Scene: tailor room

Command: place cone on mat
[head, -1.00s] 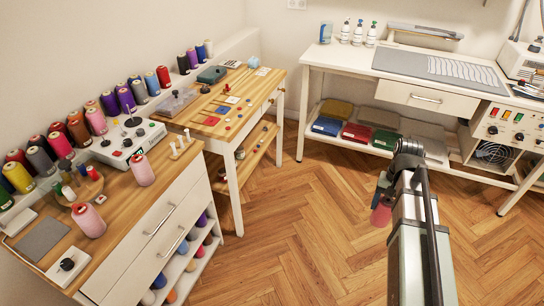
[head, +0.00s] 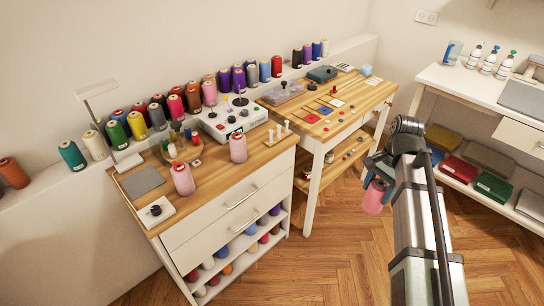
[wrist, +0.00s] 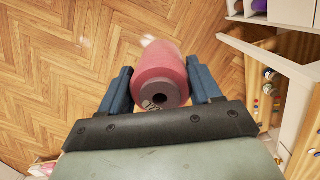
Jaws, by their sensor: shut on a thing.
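A pink thread cone (head: 375,198) is held in my gripper (head: 378,184), out over the wooden floor in front of the small table. In the wrist view the cone (wrist: 160,75) sits between the two blue fingers of my gripper (wrist: 161,78), with its holed end towards the camera. A small grey mat (head: 141,181) lies bare at the left end of the wooden-topped cabinet (head: 218,193), well left of my gripper. Another grey mat (head: 524,98) lies on the white desk at right, cut by the picture edge.
Two pink cones stand on the cabinet, one (head: 182,180) near the small mat and one (head: 238,149) farther right. A white dial box (head: 154,211) and a lamp (head: 108,125) flank that mat. Thread cones line the back ledge. The small table (head: 330,110) carries small pieces.

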